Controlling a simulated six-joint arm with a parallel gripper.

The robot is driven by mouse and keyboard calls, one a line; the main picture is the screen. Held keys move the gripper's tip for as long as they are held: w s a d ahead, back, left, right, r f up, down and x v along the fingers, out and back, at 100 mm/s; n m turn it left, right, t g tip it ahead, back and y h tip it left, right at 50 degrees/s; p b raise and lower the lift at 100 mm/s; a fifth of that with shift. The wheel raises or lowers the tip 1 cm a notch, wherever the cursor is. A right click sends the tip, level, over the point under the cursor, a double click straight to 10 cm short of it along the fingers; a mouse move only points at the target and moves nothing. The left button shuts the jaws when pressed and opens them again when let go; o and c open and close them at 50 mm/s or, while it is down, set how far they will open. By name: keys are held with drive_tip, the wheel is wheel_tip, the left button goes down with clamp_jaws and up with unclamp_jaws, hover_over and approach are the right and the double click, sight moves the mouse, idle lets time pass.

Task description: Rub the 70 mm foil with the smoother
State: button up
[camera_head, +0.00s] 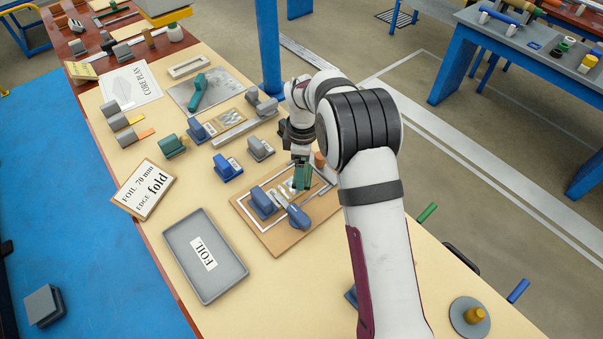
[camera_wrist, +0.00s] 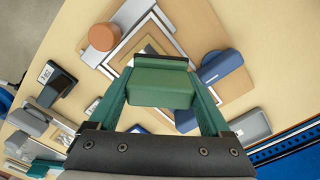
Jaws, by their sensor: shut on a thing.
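My gripper (camera_head: 302,186) is shut on a green block, which appears to be the smoother (camera_wrist: 162,85). The block sits crosswise between the two green fingers in the wrist view. It is held over the right part of a wooden board (camera_head: 275,246) with a white-and-dark frame outline. A shiny silvery patch, possibly the foil (camera_head: 281,196), shows in the middle of the board, partly hidden by the gripper and tools. I cannot tell whether the block touches it. A card (camera_head: 146,190) reads "FOIL 70 mm EDGE fold".
A blue block (camera_head: 262,203) and a rounded blue piece (camera_head: 298,217) flank the patch. An orange-brown cylinder (camera_wrist: 103,37) stands at the board's edge. A grey tray (camera_head: 178,270) labelled FOIL looks empty. Several blue and grey blocks stand behind. The near table is mostly clear.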

drive_tip(key=shift+r, duration=1.95)
drive_tip(key=shift+d, duration=0.1)
